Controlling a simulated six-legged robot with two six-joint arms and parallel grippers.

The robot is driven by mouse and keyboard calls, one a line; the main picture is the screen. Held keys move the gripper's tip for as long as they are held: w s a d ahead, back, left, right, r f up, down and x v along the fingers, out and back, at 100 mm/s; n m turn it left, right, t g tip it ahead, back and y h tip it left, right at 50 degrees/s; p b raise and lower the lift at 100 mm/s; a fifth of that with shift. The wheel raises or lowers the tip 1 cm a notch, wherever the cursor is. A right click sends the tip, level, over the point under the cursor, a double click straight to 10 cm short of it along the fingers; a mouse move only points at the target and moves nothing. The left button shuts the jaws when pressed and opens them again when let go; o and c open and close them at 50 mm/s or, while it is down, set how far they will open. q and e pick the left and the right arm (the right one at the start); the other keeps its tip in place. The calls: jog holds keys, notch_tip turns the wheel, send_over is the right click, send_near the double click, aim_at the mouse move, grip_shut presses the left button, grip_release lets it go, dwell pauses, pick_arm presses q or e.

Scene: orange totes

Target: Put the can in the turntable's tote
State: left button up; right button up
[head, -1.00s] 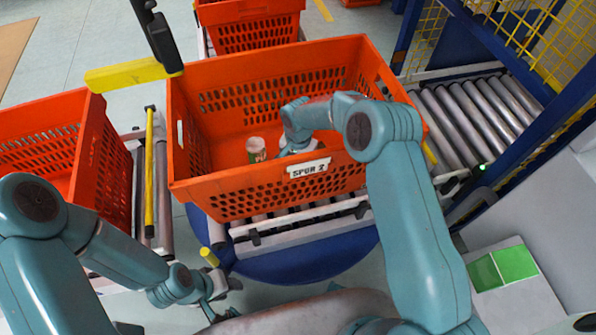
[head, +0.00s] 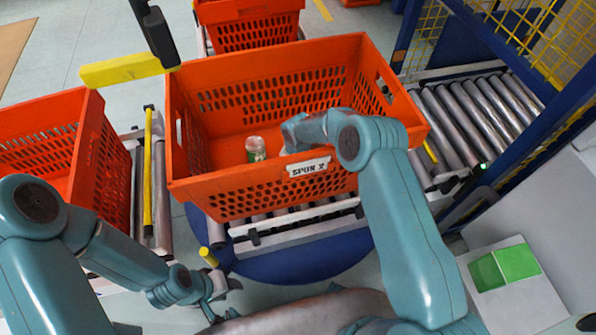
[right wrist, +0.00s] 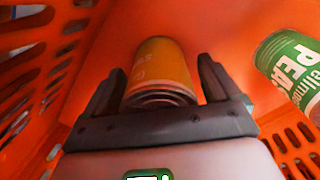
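An orange-yellow can (right wrist: 160,68) is between the two fingers of my right gripper (right wrist: 160,75) in the right wrist view, one end close to the palm. The fingers are close beside it on both sides; I cannot tell whether they touch it. In the head view, this can and the right fingertips are hidden behind the front wall of the turntable's tote (head: 215,180), an orange tote labelled SPUR 2 above a blue disc. A green peas can (head: 255,149) stands inside the tote, left of my right wrist. My left gripper (head: 226,297) is open and empty, low in front of the tote.
Other orange totes stand at the left (head: 95,150) and behind (head: 250,35). A roller conveyor (head: 470,115) runs at the right beside blue posts and yellow mesh. A yellow bar (head: 125,70) on a dark post is near the tote's left back corner.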

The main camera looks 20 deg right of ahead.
jog(key=shift+r, duration=0.1)
jog(key=shift+r+p, duration=0.25)
jog(key=shift+p, duration=0.1)
notch_tip(320, 180, up, 12)
jog(key=shift+f, duration=0.15)
dwell(0.4)
